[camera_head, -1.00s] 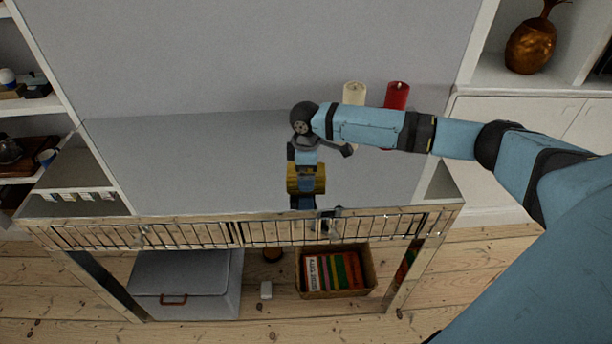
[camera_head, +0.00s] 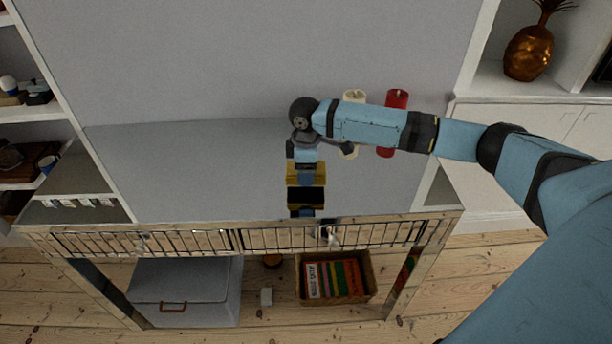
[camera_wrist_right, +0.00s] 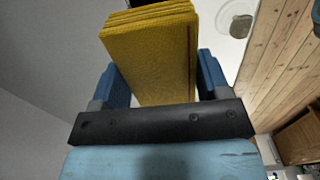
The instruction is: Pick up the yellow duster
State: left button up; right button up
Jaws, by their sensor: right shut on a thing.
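The yellow duster (camera_wrist_right: 155,50) is a folded, textured yellow block between the two blue fingers of my right gripper (camera_wrist_right: 163,82) in the right wrist view. The gripper is shut on it. In the head view, a bit of the duster (camera_head: 319,168) shows beside my right gripper (camera_head: 306,196), above the grey tabletop (camera_head: 220,165) near its front edge; the wrist hides much of it. I cannot tell the gap to the tabletop. My left gripper is not in view.
A cream candle (camera_head: 353,97) and a red candle (camera_head: 396,98) stand behind my right forearm. Under the table are a grey box (camera_head: 185,285) and a basket (camera_head: 368,265) of books. The tabletop's left side is clear. Shelves (camera_head: 60,212) flank it on the left.

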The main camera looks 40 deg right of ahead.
notch_tip(320, 180, up, 17)
jog(key=p, duration=0.1)
jog(key=shift+p, duration=0.4)
jog(key=shift+f, duration=0.15)
